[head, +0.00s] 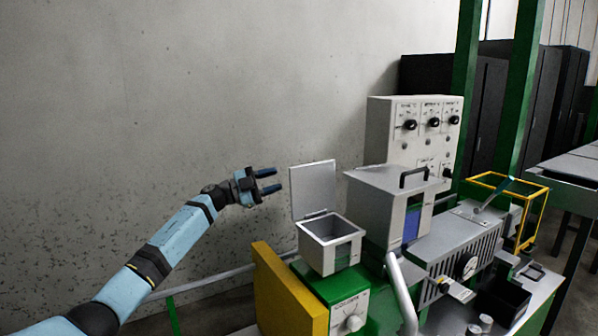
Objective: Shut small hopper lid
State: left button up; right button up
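The small hopper (331,243) is an open grey metal box on top of a green machine body. Its lid (313,187) stands upright at the hopper's back edge, so the hopper is open. My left gripper (268,181) is to the left of the raised lid, near its upper half, with a small gap in the picture. Its two dark blue fingers point right towards the lid, are apart and hold nothing. My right gripper is not in view.
A larger grey hopper (380,215) with a black-handled cover stands right of the small one. Behind it is a control box with knobs (412,130). A yellow panel (283,292) is at the front left. Free room lies left, before the wall.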

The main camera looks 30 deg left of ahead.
aim_at(297, 172)
pick_arm(q)
jog(key=x, duration=0.7)
jog(key=shift+w+d+r+p, duration=0.1)
jog(key=shift+w+d+p, duration=0.1)
jog(key=shift+p, duration=0.2)
jog(key=shift+a, duration=0.1)
grip_shut()
